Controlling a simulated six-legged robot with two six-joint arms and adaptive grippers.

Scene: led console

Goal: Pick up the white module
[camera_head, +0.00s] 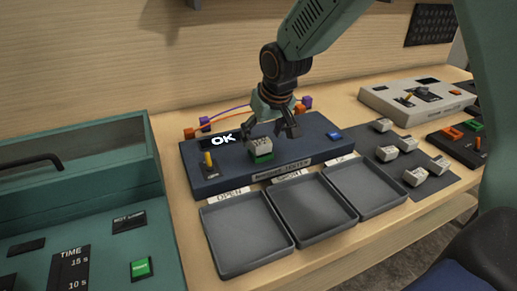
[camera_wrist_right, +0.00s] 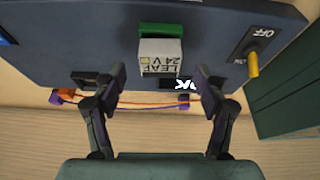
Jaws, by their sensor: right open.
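A white module (camera_head: 261,144) sits upright in a green socket (camera_head: 263,157) on the dark blue tester console (camera_head: 215,172), whose display reads OK. In the right wrist view the white module (camera_wrist_right: 160,56) carries the words LEAF 24V, with the green socket (camera_wrist_right: 161,29) beside it. My right gripper (camera_head: 272,131) is open above and just behind the module. In the wrist view the right gripper's fingers (camera_wrist_right: 161,72) are spread on either side of the module, with gaps to both sides. My left gripper is not in view.
Three empty grey trays (camera_head: 224,271) stand in front of the console. Several other white modules (camera_head: 387,153) lie on a dark mat at the right. A yellow toggle switch (camera_head: 208,159) rises from the console's left end. A teal machine (camera_head: 85,203) stands at the left.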

